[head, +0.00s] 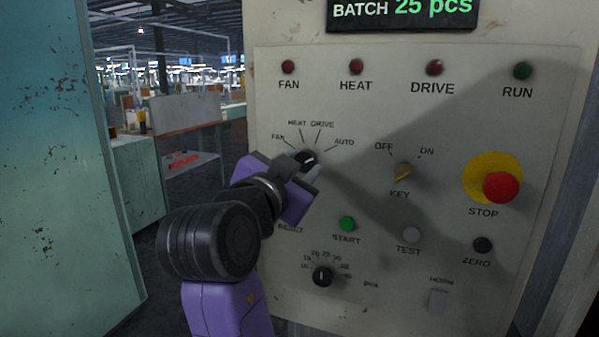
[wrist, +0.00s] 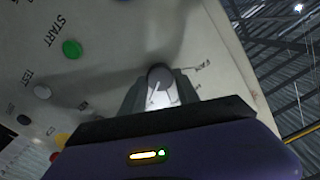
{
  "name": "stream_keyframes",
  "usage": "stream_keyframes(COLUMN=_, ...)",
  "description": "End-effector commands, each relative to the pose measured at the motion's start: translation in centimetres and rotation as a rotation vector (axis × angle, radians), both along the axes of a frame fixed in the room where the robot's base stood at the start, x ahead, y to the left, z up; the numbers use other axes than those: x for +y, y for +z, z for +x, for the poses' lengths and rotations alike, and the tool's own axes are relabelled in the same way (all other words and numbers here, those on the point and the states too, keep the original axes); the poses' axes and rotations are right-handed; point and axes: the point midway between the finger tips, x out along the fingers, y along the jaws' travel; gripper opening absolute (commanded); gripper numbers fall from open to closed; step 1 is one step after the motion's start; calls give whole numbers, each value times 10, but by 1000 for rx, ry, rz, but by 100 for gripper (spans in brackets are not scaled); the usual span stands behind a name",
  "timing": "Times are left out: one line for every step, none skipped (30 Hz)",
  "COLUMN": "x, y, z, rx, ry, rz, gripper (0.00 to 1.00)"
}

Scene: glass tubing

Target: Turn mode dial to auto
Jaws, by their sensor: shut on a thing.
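The mode dial (head: 307,157) is a dark round knob on the pale control panel (head: 375,140). The labels FAN, HEAT, DRIVE and AUTO fan out above it, with AUTO at the upper right. My gripper (head: 311,171) is at the dial, and my wrist hides part of it in the head view. In the wrist view the dial (wrist: 160,77) sits between the two fingers of my gripper (wrist: 160,92), which are shut on it. The dial shows a pale line. I cannot tell for sure which label it points at.
A green START button (head: 347,223) and a smaller dial (head: 323,276) lie below. The key switch (head: 403,172) and the red STOP button (head: 501,187) are to the right. A teal cabinet (head: 60,150) stands at the left.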

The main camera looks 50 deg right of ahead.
Motion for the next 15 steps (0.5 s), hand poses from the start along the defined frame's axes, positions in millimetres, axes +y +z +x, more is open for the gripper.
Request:
stream_keyframes(x=0, y=0, z=0, rx=-3, ry=0, rz=2, gripper=0)
stream_keyframes(x=0, y=0, z=0, rx=-3, ry=0, rz=2, gripper=0)
stream_keyframes(x=0, y=0, z=0, rx=-3, ry=0, rz=2, gripper=0)
stream_keyframes(x=0, y=0, z=0, rx=-3, ry=0, rz=2, gripper=0)
stream_keyframes(x=0, y=0, z=0, rx=-3, ry=0, rz=2, gripper=0)
stream_keyframes(x=0, y=0, z=0, rx=-3, ry=0, rz=2, gripper=0)
stream_keyframes(x=0, y=0, z=0, rx=-3, ry=0, rz=2, gripper=0)
stream_keyframes(x=0, y=0, z=0, rx=-3, ry=0, rz=2, gripper=0)
stream_keyframes(x=0, y=0, z=0, rx=-3, ry=0, rz=2, gripper=43)
stream_keyframes(x=0, y=0, z=0, rx=-3, ry=0, rz=2, gripper=49)
stream_keyframes(x=0, y=0, z=0, rx=-3, ry=0, rz=2, gripper=55)
stream_keyframes(x=0, y=0, z=0, rx=-2, ry=0, rz=2, gripper=59)
stream_keyframes(x=0, y=0, z=0, rx=-2, ry=0, rz=2, gripper=59)
stream_keyframes(x=0, y=0, z=0, rx=-2, ry=0, rz=2, gripper=59)
stream_keyframes(x=0, y=0, z=0, rx=-2, ry=0, rz=2, gripper=59)
